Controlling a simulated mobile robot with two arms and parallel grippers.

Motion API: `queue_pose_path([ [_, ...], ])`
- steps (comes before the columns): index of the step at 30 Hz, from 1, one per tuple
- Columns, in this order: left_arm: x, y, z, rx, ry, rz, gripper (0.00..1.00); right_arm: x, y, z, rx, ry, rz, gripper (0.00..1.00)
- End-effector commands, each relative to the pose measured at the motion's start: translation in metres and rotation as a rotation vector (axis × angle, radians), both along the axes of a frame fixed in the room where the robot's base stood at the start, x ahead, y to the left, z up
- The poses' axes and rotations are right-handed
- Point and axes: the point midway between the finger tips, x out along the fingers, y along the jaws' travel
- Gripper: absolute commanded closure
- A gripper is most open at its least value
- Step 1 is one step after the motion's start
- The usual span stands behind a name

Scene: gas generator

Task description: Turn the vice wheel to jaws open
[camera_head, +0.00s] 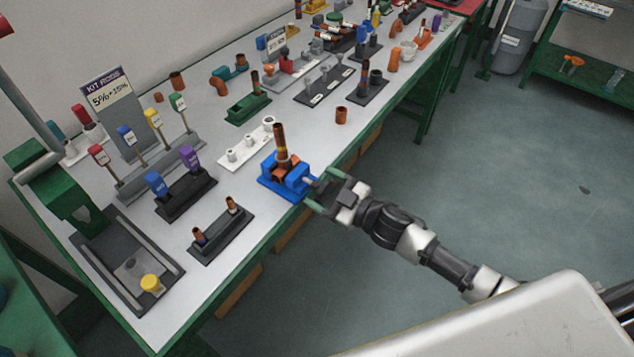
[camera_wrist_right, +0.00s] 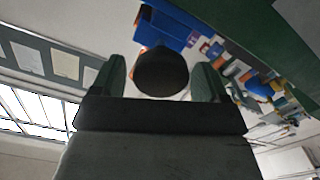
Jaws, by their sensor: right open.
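The blue vice (camera_head: 285,180) sits at the front edge of the white table, with a brown upright tube (camera_head: 280,143) standing in orange-brown parts between its jaws. Its wheel or handle end (camera_head: 310,181) points out over the edge. In the right wrist view it is a dark round knob (camera_wrist_right: 162,74), with the blue vice body (camera_wrist_right: 168,25) behind. My right gripper (camera_head: 324,187) is open in front of the vice, and its two green fingers lie on either side of the knob. I cannot tell whether they touch it. How far the vice jaws are apart is unclear. My left gripper is not in view.
A dark rack with two brown tubes (camera_head: 221,232) stands left of the vice, and a white rack (camera_head: 246,146) stands behind it. A brown ring (camera_head: 341,115) lies to the right.

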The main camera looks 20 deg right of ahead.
Motion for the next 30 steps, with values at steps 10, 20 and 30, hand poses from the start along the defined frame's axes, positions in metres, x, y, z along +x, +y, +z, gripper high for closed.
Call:
queue_pose_path([
  [10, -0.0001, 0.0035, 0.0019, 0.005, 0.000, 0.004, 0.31, 0.0149, 0.0118, -0.0006, 0.000, 0.001, 0.000, 0.25],
  [20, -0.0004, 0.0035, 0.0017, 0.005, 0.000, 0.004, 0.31, 0.0145, 0.0115, -0.0006, 0.000, 0.001, 0.000, 0.53],
  [30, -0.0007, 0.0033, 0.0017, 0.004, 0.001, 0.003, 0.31, 0.0144, 0.0115, -0.0006, -0.014, -0.010, 0.000, 0.71],
])
